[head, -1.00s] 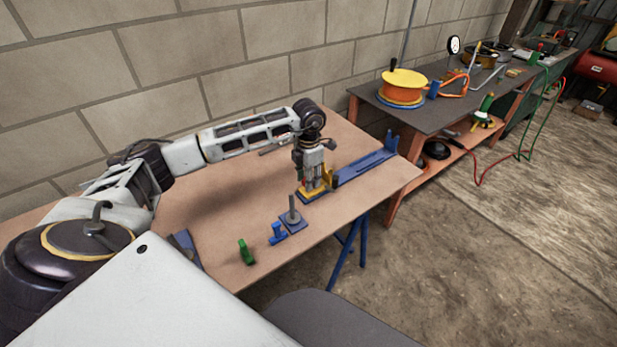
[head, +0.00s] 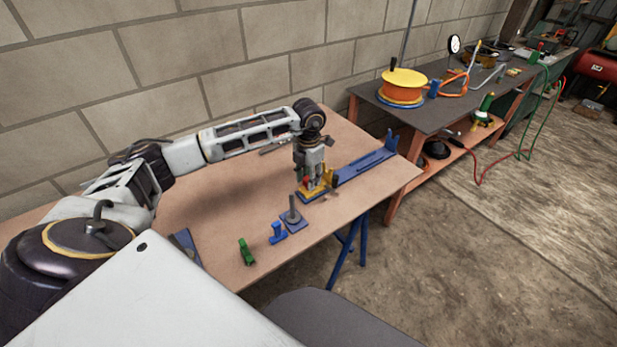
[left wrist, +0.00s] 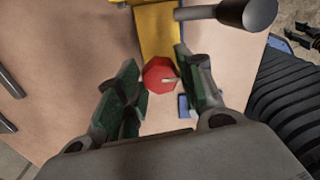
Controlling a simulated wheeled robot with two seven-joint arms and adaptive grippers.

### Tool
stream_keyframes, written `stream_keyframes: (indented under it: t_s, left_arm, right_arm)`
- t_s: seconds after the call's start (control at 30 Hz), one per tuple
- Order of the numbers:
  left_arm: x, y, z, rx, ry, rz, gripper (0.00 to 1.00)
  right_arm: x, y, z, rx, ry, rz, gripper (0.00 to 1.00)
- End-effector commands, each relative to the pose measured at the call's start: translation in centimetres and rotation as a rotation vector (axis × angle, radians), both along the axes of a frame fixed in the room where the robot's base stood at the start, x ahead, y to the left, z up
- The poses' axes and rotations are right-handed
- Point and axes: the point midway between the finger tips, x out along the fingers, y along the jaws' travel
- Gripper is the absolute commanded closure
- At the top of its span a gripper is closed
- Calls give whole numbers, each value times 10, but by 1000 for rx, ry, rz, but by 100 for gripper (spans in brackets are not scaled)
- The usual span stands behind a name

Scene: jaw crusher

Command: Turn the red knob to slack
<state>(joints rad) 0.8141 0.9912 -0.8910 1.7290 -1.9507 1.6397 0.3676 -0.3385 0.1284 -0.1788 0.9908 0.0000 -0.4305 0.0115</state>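The red knob (left wrist: 158,74) has a pale pointer mark and sits by a yellow part (left wrist: 158,28) in the left wrist view. In the head view, a small bit of the red knob (head: 307,181) shows beside the fingers, at the yellow part (head: 316,191) on a blue base. My left gripper (left wrist: 160,92) points down over the knob, with green-padded fingers apart on either side and gaps to it. In the head view, my left gripper (head: 311,183) hides part of the yellow part.
A long blue rail (head: 365,167) runs right from the yellow part. A grey post on a blue plate (head: 293,219), a small blue piece (head: 278,233) and a green piece (head: 246,252) stand nearer. A grey bar (left wrist: 205,13) crosses beyond the fingers.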

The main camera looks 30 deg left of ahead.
Motion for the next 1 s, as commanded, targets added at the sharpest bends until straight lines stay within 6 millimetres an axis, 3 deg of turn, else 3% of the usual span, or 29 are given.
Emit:
stream_keyframes:
  t_s: [0.13, 0.57, 0.77, 1.0]
  left_arm:
    - [0, 0, 0, 0, -1, 0, 42]
    - [0, 0, 2, 0, 0, -1, 42]
    - [1, 0, 16, 0, -2, 0, 42]
    - [1, 0, 48, 1, -2, 0, 42]
  right_arm:
    - [1, 0, 0, 0, -1, 0, 57]
    - [-1, 2, 0, 3, 2, -2, 57]
    - [0, 2, 0, 2, 0, -2, 57]
    - [1, 1, 0, 1, -1, -1, 57]
